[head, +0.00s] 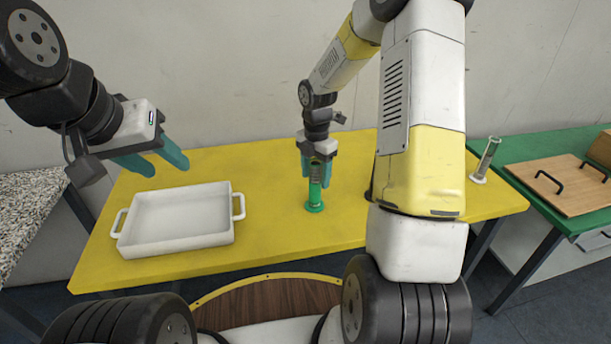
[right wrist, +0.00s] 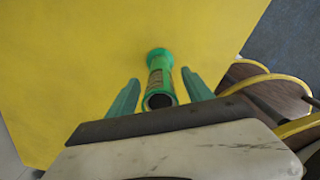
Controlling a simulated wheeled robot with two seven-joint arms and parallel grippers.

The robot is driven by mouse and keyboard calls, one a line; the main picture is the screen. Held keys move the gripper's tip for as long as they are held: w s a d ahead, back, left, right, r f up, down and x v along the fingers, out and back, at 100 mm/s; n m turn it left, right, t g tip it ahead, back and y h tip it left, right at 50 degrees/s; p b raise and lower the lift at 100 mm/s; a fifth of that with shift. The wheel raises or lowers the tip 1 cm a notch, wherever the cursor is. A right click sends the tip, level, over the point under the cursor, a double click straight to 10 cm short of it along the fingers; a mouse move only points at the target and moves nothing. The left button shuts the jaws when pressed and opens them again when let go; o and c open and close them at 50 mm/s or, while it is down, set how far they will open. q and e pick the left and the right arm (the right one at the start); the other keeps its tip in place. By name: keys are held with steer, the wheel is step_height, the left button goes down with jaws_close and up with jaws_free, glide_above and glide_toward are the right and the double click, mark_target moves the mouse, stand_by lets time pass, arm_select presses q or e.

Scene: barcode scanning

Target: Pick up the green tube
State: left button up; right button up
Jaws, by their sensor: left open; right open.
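The green tube (head: 315,191) stands upright on the yellow table (head: 270,165), its wider green base resting on the tabletop. My right gripper (head: 316,175) is above it, pointing down, with its two teal fingers open on either side of the tube. In the right wrist view the tube (right wrist: 160,80) shows its dark open mouth between the fingers of my right gripper (right wrist: 160,97), with a gap visible on each side. My left gripper (head: 152,160) is open and empty, in the air at the left above the white tray's side of the table.
An empty white tray (head: 122,243) with two handles lies on the table's left part. A clear tube (head: 486,158) on a pale base stands near the table's right end. A green table (head: 520,148) with a wooden board (head: 562,190) adjoins at right.

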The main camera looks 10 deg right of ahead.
steer(key=shift+f, duration=0.5)
steer(key=shift+c, duration=0.2)
jaws_close()
steer(key=shift+r, duration=0.1)
stand_by(0.8)
